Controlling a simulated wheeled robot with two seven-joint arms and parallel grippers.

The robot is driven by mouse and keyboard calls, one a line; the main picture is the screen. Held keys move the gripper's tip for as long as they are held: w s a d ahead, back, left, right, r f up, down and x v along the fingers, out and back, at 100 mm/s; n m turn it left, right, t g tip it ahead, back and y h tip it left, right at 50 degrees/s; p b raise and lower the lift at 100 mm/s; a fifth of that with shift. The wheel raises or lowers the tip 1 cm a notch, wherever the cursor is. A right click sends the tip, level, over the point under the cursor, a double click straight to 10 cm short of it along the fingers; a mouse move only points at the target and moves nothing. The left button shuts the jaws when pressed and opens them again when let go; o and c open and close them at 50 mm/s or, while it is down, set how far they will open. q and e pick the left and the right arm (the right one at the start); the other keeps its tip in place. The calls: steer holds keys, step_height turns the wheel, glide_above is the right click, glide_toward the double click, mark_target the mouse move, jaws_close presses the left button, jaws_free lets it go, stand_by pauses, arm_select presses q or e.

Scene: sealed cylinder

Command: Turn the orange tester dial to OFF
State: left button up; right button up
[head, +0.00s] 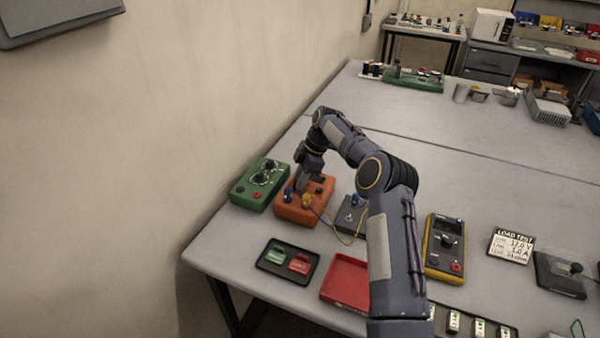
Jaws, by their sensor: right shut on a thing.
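The orange tester (290,212) sits on the bench near its left edge, between a green tester and a grey box. A blue plug (288,194) and a yellow plug (307,200) stand on its top. My right gripper (301,184) points down onto the tester's top, behind the plugs, and is shut on its dial. The dial itself is hidden by the fingers, so its setting cannot be read. My left gripper is not in view.
The green tester (255,190) stands close on the left. A grey box (347,214) on the right has a yellow lead to the orange tester. In front lie a black tray (262,262) and a red tray (345,284). A yellow meter (431,272) stands right of my arm.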

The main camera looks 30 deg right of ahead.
steer(key=shift+w+r+n+g+p, duration=0.1)
steer(key=shift+n+g+p, duration=0.4)
steer(key=shift+n+p, duration=0.65)
steer(key=shift+n, duration=0.25)
steer(key=o, duration=1)
